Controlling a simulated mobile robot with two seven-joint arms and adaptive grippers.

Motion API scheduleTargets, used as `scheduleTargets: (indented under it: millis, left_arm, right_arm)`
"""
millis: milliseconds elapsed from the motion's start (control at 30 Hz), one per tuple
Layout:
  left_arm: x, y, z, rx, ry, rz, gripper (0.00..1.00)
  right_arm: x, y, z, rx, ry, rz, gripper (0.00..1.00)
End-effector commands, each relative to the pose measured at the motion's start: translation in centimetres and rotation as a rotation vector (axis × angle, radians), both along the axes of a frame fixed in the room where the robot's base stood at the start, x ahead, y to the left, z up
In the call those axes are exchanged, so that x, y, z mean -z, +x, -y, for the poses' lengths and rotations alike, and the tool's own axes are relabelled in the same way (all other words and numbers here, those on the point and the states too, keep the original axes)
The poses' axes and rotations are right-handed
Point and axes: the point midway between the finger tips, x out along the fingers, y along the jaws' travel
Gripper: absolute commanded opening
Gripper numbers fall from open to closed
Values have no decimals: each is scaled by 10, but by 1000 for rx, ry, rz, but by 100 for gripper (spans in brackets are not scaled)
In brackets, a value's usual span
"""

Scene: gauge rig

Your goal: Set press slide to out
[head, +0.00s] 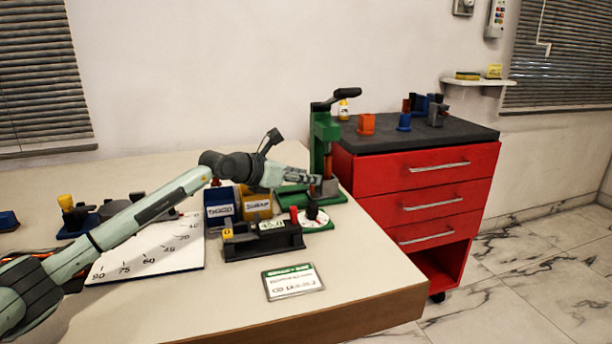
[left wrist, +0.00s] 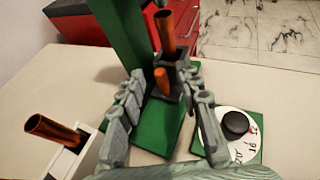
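The green press (head: 325,140) stands at the table's back right corner, with a black lever (head: 335,98) on top. Its green column also shows in the left wrist view (left wrist: 120,35). On its green base is a small dark block, seemingly the slide (left wrist: 178,85), with a copper-coloured rod (left wrist: 165,35) rising at it. My left gripper (left wrist: 162,80) is open, its fingers on either side of the block. The right fingertip is very close to the block; I cannot tell if it touches. In the head view my left gripper (head: 318,180) reaches the press base from the left. My right gripper is not in view.
A white dial with a black knob (left wrist: 236,124) is right of my fingers. A white holder with a copper tube (left wrist: 55,130) is at left. Blue and yellow bins (head: 222,208), a black gauge box (head: 262,243) and a label plate (head: 292,281) are nearby. A red drawer cabinet (head: 425,185) stands behind.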

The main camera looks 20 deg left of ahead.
Motion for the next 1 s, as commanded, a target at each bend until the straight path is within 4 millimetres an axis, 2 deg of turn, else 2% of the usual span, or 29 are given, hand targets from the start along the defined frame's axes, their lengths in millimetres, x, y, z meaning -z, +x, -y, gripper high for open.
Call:
scheduleTargets:
  millis: [333,633,1000]
  left_arm:
    - [3,5,3,0,1,0,34]
    - [3,5,3,0,0,-1,0]
    - [3,4,2,0,0,-1,0]
  right_arm:
    - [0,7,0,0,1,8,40]
    - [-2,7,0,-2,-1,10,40]
    - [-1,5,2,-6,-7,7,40]
